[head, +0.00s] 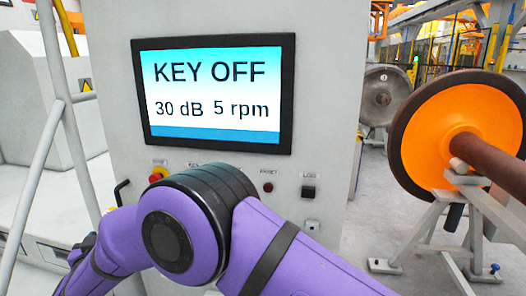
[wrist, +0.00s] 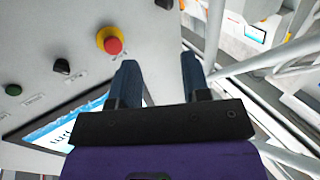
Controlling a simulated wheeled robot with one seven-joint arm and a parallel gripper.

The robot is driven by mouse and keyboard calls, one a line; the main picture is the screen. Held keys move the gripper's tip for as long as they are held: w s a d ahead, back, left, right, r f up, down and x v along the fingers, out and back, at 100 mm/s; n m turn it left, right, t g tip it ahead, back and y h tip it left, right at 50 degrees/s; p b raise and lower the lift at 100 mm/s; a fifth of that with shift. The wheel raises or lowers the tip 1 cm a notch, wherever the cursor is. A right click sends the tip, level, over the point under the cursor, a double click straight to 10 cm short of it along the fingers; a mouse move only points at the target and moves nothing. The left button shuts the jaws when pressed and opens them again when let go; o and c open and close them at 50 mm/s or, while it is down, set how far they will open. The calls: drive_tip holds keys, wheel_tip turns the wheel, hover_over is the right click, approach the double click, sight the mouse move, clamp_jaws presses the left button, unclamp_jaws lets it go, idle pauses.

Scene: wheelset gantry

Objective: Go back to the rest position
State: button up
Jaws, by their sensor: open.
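My gripper (wrist: 158,66) is open in the wrist view, its two dark blue fingers apart with nothing between them. It is in front of the grey control cabinet (head: 335,80), beside a red mushroom button on a yellow base (wrist: 112,42). That button also shows in the head view (head: 156,175), partly behind my purple arm. In the head view my arm bends across the lower part of the panel, and the gripper fingers cannot be made out. The cabinet's screen (head: 212,92) reads "KEY OFF", "30 dB" and "5 rpm".
A black switch (head: 309,191) and a small dark red button (head: 267,187) sit below the screen. An orange wheel (head: 435,130) with a brown axle rests on a grey stand (head: 480,195) at right. A grey tubular frame (head: 60,90) stands at left, close to the arm.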

drive_tip(key=w+d+r+g+y, duration=0.1)
drive_tip(key=w+d+r, duration=0.25)
drive_tip(key=r, duration=0.25)
drive_tip(key=w+d+r+y, duration=0.1)
drive_tip(key=w+d+r, duration=0.2)
drive_tip(key=w+r, duration=0.3)
drive_tip(key=n+g, duration=0.2)
drive_tip(key=g, duration=0.2)
approach(246, 111)
drive_tip(key=a+f, duration=0.2)
drive_tip(key=a, duration=0.2)
drive_tip(key=s+d+m+g+h, duration=0.1)
drive_tip(key=s+d+h, duration=0.1)
drive_tip(key=s+d, duration=0.45)
drive_tip(key=s+d+r+m+g+h, duration=0.1)
drive_tip(key=s+d, duration=0.2)
drive_tip(key=d, duration=0.7)
drive_tip(key=s+d+m+g+h, duration=0.15)
drive_tip(key=s+d, duration=0.25)
drive_tip(key=d, duration=0.5)
drive_tip(key=s+d+f+m+g+h, duration=0.1)
drive_tip(key=s+d+f+h, duration=0.1)
drive_tip(key=s+d, duration=0.5)
drive_tip(key=s+d+f+m+g+h, duration=0.1)
drive_tip(key=s+d+f, duration=0.3)
drive_tip(key=s, duration=0.8)
drive_tip(key=d+g+h, duration=0.1)
drive_tip(key=d, duration=0.1)
drive_tip(key=shift+s+d+f, duration=0.15)
drive_tip(key=shift+d+f, duration=0.25)
